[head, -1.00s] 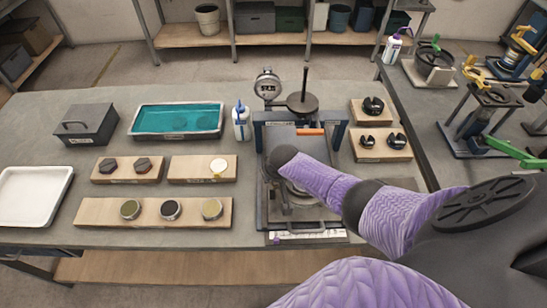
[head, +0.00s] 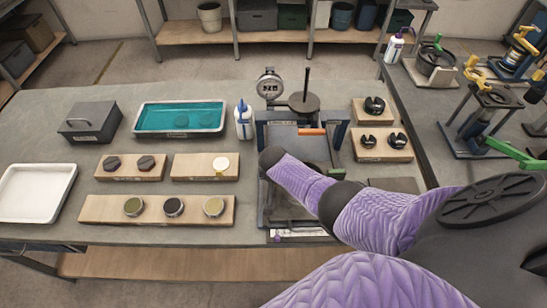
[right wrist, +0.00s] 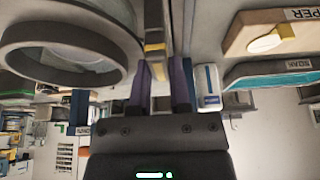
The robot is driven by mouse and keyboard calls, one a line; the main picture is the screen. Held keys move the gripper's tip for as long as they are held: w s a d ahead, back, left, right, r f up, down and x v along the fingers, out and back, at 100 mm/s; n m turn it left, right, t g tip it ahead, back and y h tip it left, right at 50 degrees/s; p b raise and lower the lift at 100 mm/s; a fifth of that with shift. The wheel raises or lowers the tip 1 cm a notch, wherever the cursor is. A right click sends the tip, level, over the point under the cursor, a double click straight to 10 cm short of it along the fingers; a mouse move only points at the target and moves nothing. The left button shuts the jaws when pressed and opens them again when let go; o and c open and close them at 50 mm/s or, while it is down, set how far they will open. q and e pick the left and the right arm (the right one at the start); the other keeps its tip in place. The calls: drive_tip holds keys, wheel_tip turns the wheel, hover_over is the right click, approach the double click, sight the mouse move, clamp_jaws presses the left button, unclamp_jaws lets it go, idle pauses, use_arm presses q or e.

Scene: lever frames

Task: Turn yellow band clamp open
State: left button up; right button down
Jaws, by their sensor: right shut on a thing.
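My right gripper (right wrist: 161,72) is shut on a narrow bar (right wrist: 154,30) that has a yellow stretch near the fingertips. This looks like the lever of the yellow band clamp. A thick grey ring (right wrist: 112,68) lies beside it on the left in the right wrist view. In the head view my right wrist and forearm cover the gripper and most of the clamp area. The dark metal fixture (head: 262,133) stands around this spot, with an orange bar (head: 311,131) at its back. My left gripper is not in view.
A dial gauge (head: 270,86) and a post with a round weight (head: 304,103) rise behind the fixture. A white bottle (head: 243,123) stands close on its left. Wooden blocks (head: 383,148) with dark parts lie on its right. The side bench holds several other clamps.

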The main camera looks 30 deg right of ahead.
drive_tip(key=c, duration=0.6)
unclamp_jaws()
drive_tip(key=shift+o, duration=0.2)
